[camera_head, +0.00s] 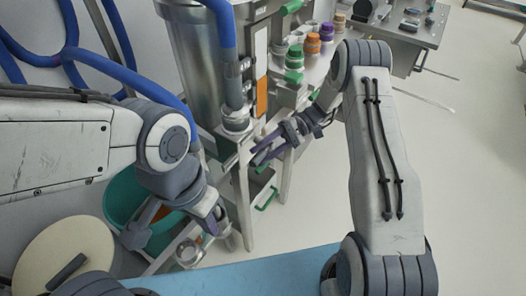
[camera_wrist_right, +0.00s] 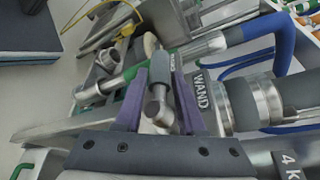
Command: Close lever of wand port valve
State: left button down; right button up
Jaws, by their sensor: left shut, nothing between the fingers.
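The wand port, a metal pipe fitting with a black "WAND" label (camera_wrist_right: 202,98), lies at the middle right of the right wrist view. The valve lever (camera_wrist_right: 159,82), with a grey grip and a metal end, stands beside the label. My right gripper (camera_wrist_right: 159,62) is open, with one purple finger on each side of the lever; whether either finger touches it I cannot tell. In the head view my right gripper (camera_head: 258,152) is in front of the metal stand, and the lever is hard to make out. My left gripper (camera_head: 214,222) is shut and empty, low left near the teal bucket.
A large steel vessel (camera_head: 192,62) with a blue hose (camera_head: 222,30) stands behind the grippers. The teal bucket (camera_head: 120,200) is under my left arm. Several coloured-cap bottles (camera_head: 294,57) stand on a shelf. A blue surface (camera_head: 250,275) lies in front; the right floor is clear.

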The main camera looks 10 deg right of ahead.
jog(key=shift+o, duration=0.9)
jog(key=shift+w+d, duration=0.1)
jog(key=shift+d, duration=0.05)
jog(key=b+v, duration=0.2)
jog(key=v, duration=0.8)
